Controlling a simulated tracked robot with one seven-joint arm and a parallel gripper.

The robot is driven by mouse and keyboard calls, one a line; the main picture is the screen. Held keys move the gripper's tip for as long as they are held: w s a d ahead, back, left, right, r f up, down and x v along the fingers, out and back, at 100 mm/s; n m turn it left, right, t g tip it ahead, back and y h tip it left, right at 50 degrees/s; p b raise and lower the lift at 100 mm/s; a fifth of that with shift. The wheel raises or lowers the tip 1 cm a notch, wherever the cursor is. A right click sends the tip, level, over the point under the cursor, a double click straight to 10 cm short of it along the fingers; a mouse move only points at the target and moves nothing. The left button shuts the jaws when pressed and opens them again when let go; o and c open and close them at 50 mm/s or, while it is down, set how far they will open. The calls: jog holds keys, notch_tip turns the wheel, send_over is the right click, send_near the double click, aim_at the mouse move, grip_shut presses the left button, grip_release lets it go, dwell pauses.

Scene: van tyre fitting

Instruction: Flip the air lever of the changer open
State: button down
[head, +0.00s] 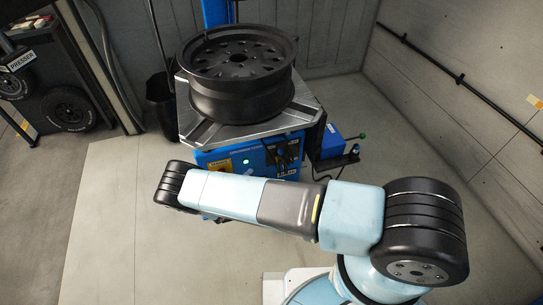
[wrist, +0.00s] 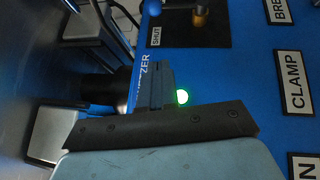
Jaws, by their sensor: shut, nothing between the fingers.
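The tyre changer (head: 240,155) has a blue front panel, which also fills much of the wrist view (wrist: 230,65). At the top edge of the wrist view, a black plate (wrist: 185,42) carries the word SHUT and a brass-coloured part (wrist: 201,17), seemingly part of the air lever. The frame cuts it off, so the lever's position cannot be told. My gripper (wrist: 155,85) is shut and empty in front of the panel, beside a lit green lamp (wrist: 183,97) and apart from the brass part. In the head view my arm hides the gripper.
A black wheel rim (head: 240,75) lies on the changer's turntable (head: 205,130). CLAMP (wrist: 294,82) and other labels are on the panel. A blue box (head: 328,142) stands at the changer's right. A rack with tyres (head: 68,108) is at left. The floor at left is clear.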

jog(key=shift+w+d, duration=0.1)
jog(key=x, duration=0.4)
jog(key=s+d+x, duration=0.1)
jog(key=x, duration=0.3)
jog(key=s+d+x, duration=0.1)
jog(key=x, duration=0.3)
jog(key=shift+w+d+r, duration=0.25)
jog(key=shift+d+r, duration=0.05)
jog(key=shift+r, duration=0.1)
